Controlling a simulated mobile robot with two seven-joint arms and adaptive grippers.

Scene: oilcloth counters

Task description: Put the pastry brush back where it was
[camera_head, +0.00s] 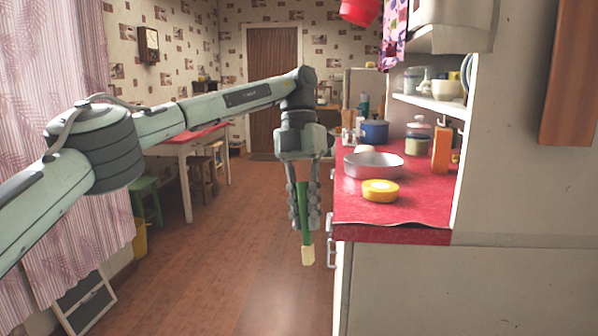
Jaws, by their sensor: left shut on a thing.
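The pastry brush (304,214) has a green handle and a pale yellow head that points down. My left gripper (304,210) is shut on its handle and holds it upright in the air. The brush hangs over the floor, just left of the front corner of the red oilcloth counter (400,215), apart from it. The upper end of the handle is between the fingers. My right gripper is not in view.
On the counter stand a round metal pan (373,167), a yellow round tin (380,191), an orange box (441,148) and a blue pot (374,132). A shelf (432,104) with dishes is above. The counter's near front part is bare.

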